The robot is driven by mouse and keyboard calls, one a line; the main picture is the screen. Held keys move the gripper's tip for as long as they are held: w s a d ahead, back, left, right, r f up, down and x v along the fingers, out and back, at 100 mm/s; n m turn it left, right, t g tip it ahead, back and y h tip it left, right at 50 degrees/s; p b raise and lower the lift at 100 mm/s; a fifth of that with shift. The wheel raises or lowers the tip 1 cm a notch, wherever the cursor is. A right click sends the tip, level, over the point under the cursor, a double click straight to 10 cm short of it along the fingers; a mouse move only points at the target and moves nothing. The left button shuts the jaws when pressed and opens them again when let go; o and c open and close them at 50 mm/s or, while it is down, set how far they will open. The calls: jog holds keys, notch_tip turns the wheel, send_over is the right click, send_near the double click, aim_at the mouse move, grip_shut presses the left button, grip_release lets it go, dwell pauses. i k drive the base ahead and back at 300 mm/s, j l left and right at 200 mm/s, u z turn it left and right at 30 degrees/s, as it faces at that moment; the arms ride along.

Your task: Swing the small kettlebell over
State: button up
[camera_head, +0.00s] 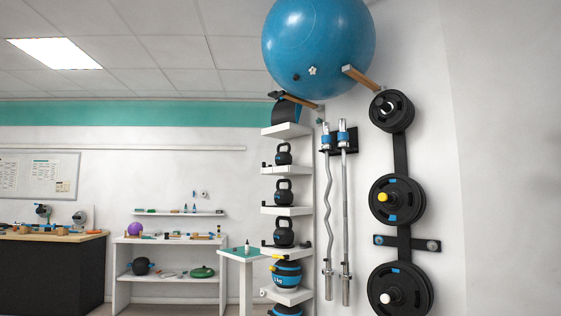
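A narrow white rack with several shelves (287,211) stands against the wall, right of the middle. The kettlebell highest on it (284,158) is black and looks the smallest. It sits upright with its handle up. A slightly larger black kettlebell (284,197) is one shelf below, and a larger one (284,238) is below that. A big kettlebell with a blue band (287,279) sits lower, and the top of another blue-and-black one (286,310) shows at the bottom edge. My gripper is not in view.
A big blue ball (318,45) rests on wooden pegs above. Two bars (345,220) and black weight plates (397,198) hang to the right. A small green-topped stand (242,254) is left of the rack. A low white shelf (123,290) and black workbench (50,275) are farther left.

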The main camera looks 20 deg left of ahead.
aim_at(283, 158)
jog(key=i+j+u, duration=0.25)
jog(key=i+j, duration=0.15)
jog(key=i, duration=0.15)
jog(key=i+j+u, duration=0.3)
jog(key=i, duration=0.3)
jog(key=i+j+u, duration=0.25)
jog(key=i, duration=0.35)
jog(key=i+u, duration=0.3)
jog(key=i, duration=0.35)
jog(key=k+l, duration=0.05)
